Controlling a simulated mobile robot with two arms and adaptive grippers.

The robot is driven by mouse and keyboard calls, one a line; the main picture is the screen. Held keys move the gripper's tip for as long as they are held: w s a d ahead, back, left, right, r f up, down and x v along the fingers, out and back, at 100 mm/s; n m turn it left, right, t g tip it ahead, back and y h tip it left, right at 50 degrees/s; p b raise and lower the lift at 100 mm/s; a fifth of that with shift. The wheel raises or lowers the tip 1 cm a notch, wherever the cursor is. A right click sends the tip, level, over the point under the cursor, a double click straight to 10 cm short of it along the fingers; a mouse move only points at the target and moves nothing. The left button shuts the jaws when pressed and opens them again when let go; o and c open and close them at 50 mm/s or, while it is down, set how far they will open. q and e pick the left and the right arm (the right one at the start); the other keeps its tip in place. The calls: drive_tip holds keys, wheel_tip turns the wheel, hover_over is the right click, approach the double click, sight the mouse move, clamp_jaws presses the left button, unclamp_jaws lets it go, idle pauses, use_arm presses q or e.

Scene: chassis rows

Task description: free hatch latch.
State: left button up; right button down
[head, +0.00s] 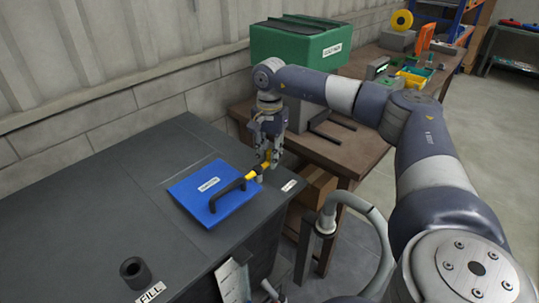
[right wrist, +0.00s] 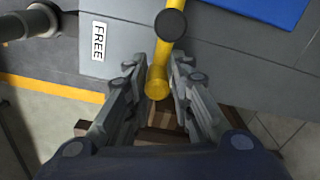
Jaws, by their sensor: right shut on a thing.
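A blue hatch (head: 200,205) with a black handle (head: 228,192) and a white label lies on the dark grey top. The yellow latch lever (head: 254,173) is at the hatch's right edge. In the right wrist view the lever (right wrist: 157,82) runs from a dark round pivot (right wrist: 171,24) down between the fingers. My right gripper (head: 269,158) is shut on the lever's outer end, pointing down from above; its fingers also show in the right wrist view (right wrist: 156,72). A "FREE" label (right wrist: 99,41) is left of the lever there. My left gripper is not in view.
A dark ring-shaped port (head: 135,271) and a "FILL" label (head: 151,293) are at the front left. A green bin (head: 290,45) stands behind on a brown workbench (head: 345,150). A grey hose (head: 375,225) loops right of the dark top. The wall runs along the back.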

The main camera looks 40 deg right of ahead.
drive_tip(key=shift+s+f, duration=0.1)
drive_tip(key=shift+s, duration=0.15)
drive_tip(key=s+m, duration=0.1)
drive_tip(key=m, duration=0.1)
drive_tip(key=m+p, duration=0.1)
drive_tip(key=m, duration=0.1)
drive_tip(key=shift+s+a, duration=0.15)
drive_tip(key=shift+s, duration=0.2)
drive_tip(key=s+m, duration=0.1)
drive_tip(key=m, duration=0.1)
drive_tip(key=a+m, duration=0.1)
drive_tip(key=m, duration=0.1)
drive_tip(key=shift+s+f, duration=0.1)
drive_tip(key=shift+s, duration=0.3)
drive_tip(key=m, duration=0.1)
drive_tip(key=s+m, duration=0.1)
drive_tip(key=m, duration=0.1)
drive_tip(key=shift+a, duration=0.4)
drive_tip(key=m, duration=0.1)
drive_tip(key=a+m, duration=0.1)
drive_tip(key=shift+s+m, duration=0.3)
drive_tip(key=shift+m, duration=0.1)
drive_tip(key=shift+s+a+m, duration=0.1)
drive_tip(key=shift+a+m, duration=0.35)
drive_tip(key=shift+m, duration=0.55)
drive_tip(key=shift+s+a+m, duration=0.1)
drive_tip(key=shift+a+m, duration=0.35)
drive_tip(key=shift+m, duration=0.55)
